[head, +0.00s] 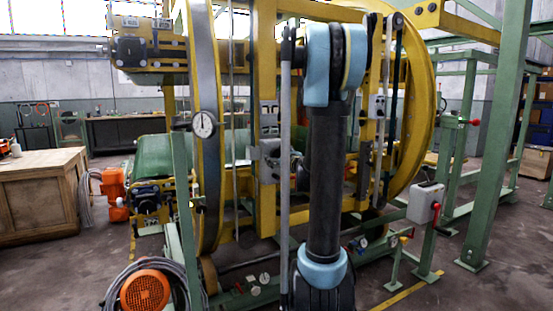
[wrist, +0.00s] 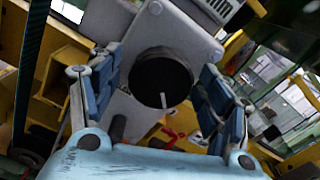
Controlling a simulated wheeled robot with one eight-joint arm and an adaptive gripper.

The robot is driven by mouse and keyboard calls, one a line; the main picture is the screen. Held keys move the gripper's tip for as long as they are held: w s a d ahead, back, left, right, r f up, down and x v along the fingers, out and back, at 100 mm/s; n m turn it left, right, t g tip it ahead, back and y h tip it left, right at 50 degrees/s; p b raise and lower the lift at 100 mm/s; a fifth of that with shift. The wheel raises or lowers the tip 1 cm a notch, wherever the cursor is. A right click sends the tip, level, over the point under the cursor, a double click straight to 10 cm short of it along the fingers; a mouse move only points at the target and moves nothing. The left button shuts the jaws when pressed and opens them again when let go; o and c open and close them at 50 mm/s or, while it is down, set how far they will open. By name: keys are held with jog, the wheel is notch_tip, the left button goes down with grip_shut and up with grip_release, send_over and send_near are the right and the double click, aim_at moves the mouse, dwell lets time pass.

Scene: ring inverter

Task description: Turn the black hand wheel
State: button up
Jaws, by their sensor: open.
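The black hand wheel (wrist: 161,79) shows in the wrist view as a dark round disc on a grey housing (wrist: 172,35). A thin pale pin or handle shows near its lower middle. My gripper (wrist: 156,84) is open, with one blue-padded finger on each side of the wheel. Gaps show between the pads and the rim, so the fingers do not appear to touch it; the depth between them is hard to judge. In the head view my own arm stands in front of the machine, and I cannot make out the gripper or the wheel.
A grey switch box (head: 426,202) and green posts (head: 497,140) stand at the right. A wooden crate (head: 40,205) is at the left. Some floor is clear.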

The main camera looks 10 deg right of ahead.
jog(key=shift+w, duration=0.2)
jog(key=c, duration=1.1)
jog(key=shift+n, duration=0.4)
jog(key=o, duration=1.1)
